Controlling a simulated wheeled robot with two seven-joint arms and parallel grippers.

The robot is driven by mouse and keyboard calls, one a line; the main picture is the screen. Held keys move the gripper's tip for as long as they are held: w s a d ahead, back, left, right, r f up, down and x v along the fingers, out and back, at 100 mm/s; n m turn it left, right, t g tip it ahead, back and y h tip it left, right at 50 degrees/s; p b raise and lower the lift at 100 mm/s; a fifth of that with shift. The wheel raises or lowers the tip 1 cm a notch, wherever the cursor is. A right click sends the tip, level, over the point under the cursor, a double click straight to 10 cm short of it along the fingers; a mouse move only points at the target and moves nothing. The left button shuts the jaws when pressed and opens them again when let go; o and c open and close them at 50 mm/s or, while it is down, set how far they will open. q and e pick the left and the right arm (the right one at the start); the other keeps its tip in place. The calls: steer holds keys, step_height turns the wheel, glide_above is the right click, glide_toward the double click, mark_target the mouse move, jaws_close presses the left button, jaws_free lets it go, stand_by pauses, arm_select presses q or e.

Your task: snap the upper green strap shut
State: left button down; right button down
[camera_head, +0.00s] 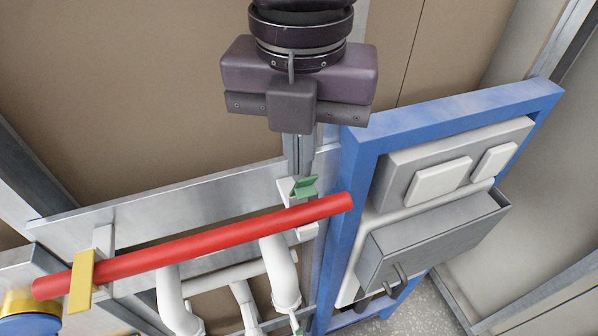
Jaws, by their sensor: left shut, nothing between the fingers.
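The upper green strap (305,187) sits on a white clip (285,188) at the right part of the red pipe (215,241). It stands up above the pipe's upper edge and does not lie across the pipe's front. My left gripper (298,168) comes down from the top of the view, shut and empty. Its fingertips are just above the green strap; whether they touch it I cannot tell. A small second green piece (295,322) shows at the bottom edge, mostly cut off. My right gripper is out of view.
A yellow strap (82,281) lies across the pipe's left end. White curved pipes (280,272) run below the red pipe. A blue frame (357,175) with a grey cistern unit (430,240) stands close on the right. A metal rail (180,210) runs behind.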

arm_select(q)
steer(key=shift+s+d, duration=0.2)
steer(key=shift+s, duration=0.4)
steer(key=f+b, duration=0.1)
steer(key=s+f+b, duration=0.1)
steer(key=f+b, duration=0.1)
steer(key=shift+s+d+f, duration=0.25)
steer(key=shift+s+d, duration=0.05)
steer(key=shift+s, duration=0.1)
stand_by(0.4)
steer(key=s+d+r+p, duration=0.1)
steer(key=s+r+p, duration=0.3)
steer(key=r+p, duration=0.1)
steer(key=shift+d+r, duration=0.15)
steer(key=shift+r, duration=0.35)
stand_by(0.4)
